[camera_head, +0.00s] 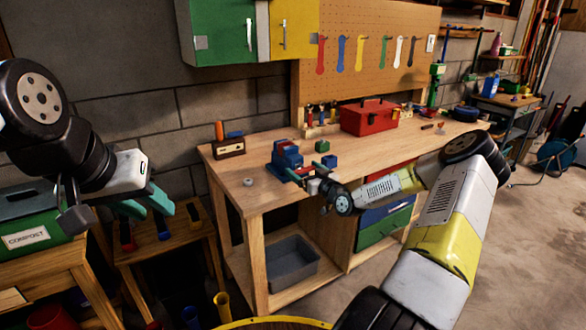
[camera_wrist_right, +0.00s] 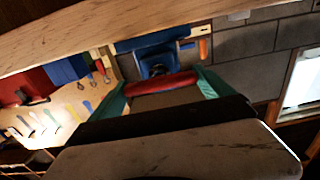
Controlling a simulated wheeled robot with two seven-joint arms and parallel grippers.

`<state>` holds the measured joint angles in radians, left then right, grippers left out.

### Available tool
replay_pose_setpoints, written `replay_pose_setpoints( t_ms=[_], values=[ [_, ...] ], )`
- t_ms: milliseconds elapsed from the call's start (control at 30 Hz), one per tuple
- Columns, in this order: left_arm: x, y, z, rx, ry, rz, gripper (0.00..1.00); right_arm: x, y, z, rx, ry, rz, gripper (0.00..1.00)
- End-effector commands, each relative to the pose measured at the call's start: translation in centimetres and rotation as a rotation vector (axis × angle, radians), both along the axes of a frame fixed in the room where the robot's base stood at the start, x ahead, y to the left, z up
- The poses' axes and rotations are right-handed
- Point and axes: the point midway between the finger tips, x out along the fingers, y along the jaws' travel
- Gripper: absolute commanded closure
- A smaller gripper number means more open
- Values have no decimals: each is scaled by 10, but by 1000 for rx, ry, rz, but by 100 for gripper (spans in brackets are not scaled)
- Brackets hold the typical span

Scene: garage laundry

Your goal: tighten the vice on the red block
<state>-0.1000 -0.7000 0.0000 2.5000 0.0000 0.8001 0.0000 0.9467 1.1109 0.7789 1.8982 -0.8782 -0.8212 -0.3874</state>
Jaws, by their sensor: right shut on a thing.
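The blue vice (camera_head: 287,157) stands on the workbench near its front left edge; it also shows in the right wrist view (camera_wrist_right: 157,62). My right gripper (camera_head: 308,173) is at the vice's front side. In the right wrist view its green fingers are closed on a red bar (camera_wrist_right: 160,86) in front of the vice. I cannot tell whether this bar is the vice's handle or the red block; no separate red block shows clearly in the jaws. My left gripper (camera_head: 148,205) is open and empty, left of the workbench, with its fingers apart.
A red toolbox (camera_head: 369,117) stands at the back of the workbench (camera_head: 240,178). A wooden holder (camera_head: 229,147) is at the left end. A green compost bin (camera_head: 30,235) is at far left.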

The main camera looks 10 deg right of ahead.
Motion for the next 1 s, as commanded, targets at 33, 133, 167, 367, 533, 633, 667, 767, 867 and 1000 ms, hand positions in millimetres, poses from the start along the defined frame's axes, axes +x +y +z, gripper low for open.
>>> replay_pose_setpoints(
  t_ms=[33,133,167,367,533,633,667,767,867,1000],
  values=[
    [0,0,0,0,0,0,64,-1,-1,-1,40,16,0,50],
    [0,0,0,0,0,0,64,-1,-1,-1,130,49,0,50],
    [0,0,0,0,0,0,64,-1,-1,-1,157,59,0,50],
    [0,0,0,0,0,0,64,-1,-2,-2,336,125,0,50],
    [0,0,0,0,0,0,64,-1,-2,-3,486,180,-1,50],
    [0,0,0,0,0,0,64,-1,-3,-3,567,209,-1,50],
    [0,0,0,0,0,0,64,-1,-3,-3,590,217,-2,50],
    [0,0,0,0,0,0,64,-1,-3,-3,659,244,-2,50],
    [0,0,0,0,0,0,64,-1,-3,-4,721,266,-2,50],
    [0,0,0,0,0,0,64,-1,-4,-4,786,290,-2,50]
  ],
)
